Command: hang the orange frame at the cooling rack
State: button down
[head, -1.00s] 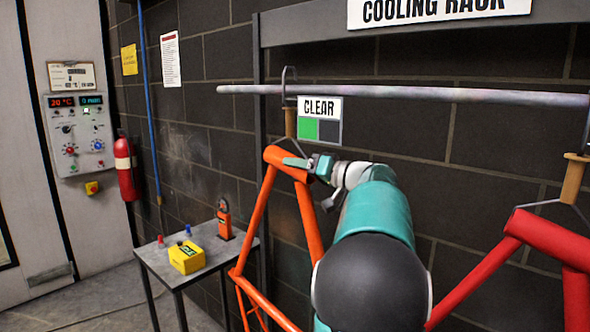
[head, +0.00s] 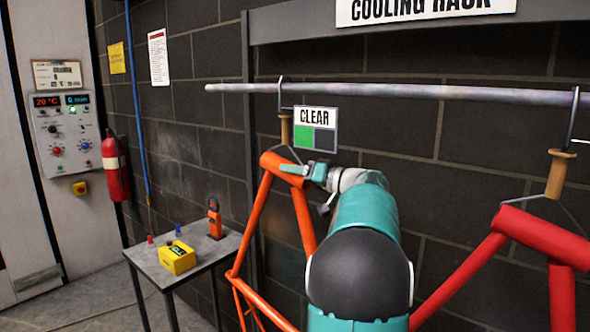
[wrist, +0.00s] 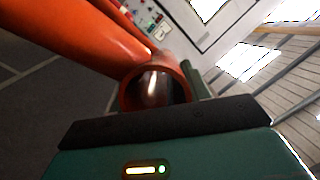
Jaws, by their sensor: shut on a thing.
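The orange frame (head: 254,222) hangs at the left end of the cooling rack's rail (head: 400,91) in the head view. A hook (head: 281,95) with a wooden grip (head: 285,129) is above its top, and the hook's upper bend is at the rail. I cannot tell whether it bears the weight. My gripper (head: 297,168) is shut on the frame near its upper tube end. In the wrist view the orange tube's open end (wrist: 155,88) is close to the gripper. The far finger is mostly hidden.
A red frame (head: 540,238) hangs from the rail at the right. A CLEAR card (head: 316,128) is just beside the hook. A small table (head: 215,247) with a yellow box (head: 177,257) stands left. A control panel (head: 70,130) and fire extinguisher (head: 115,168) are further left.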

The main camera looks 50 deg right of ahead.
dwell(0.4)
jog(key=c, duration=0.6)
grip_release()
jog(key=shift+s, duration=0.1)
jog(key=shift+f, duration=0.35)
jog(key=s+d, duration=0.1)
jog(key=s, duration=0.8)
jog(key=s+d, duration=0.1)
jog(key=s, duration=0.3)
jog(key=shift+s+d+r, duration=0.1)
jog(key=shift+s+d, duration=0.1)
jog(key=shift+d, duration=0.15)
